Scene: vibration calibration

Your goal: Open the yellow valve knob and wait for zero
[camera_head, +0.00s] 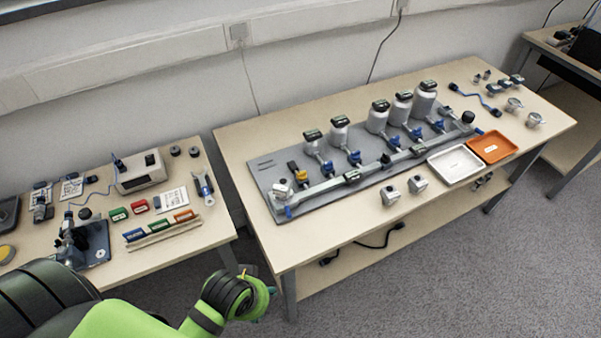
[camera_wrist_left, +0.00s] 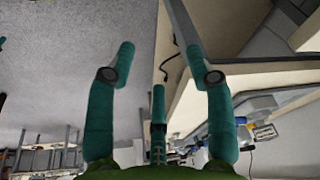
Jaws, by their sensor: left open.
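The yellow valve knob (camera_head: 301,176) sits at the left end of the grey manifold board (camera_head: 268,180) on the long table, beside a small black part. The other valves along the manifold have blue knobs. My left gripper (camera_head: 266,283) is low in front of the table's near left corner, well apart from the knob and mostly hidden by my green wrist. In the left wrist view my left gripper (camera_wrist_left: 160,62) has its teal fingers spread, with nothing between them. My right gripper is not in view.
Several grey canisters (camera_head: 377,118) stand along the manifold. A white tray (camera_head: 455,166) and an orange tray (camera_head: 493,147) lie at its right. A left table (camera_head: 205,232) holds tools and boxes. Bare floor (camera_head: 430,270) lies in front.

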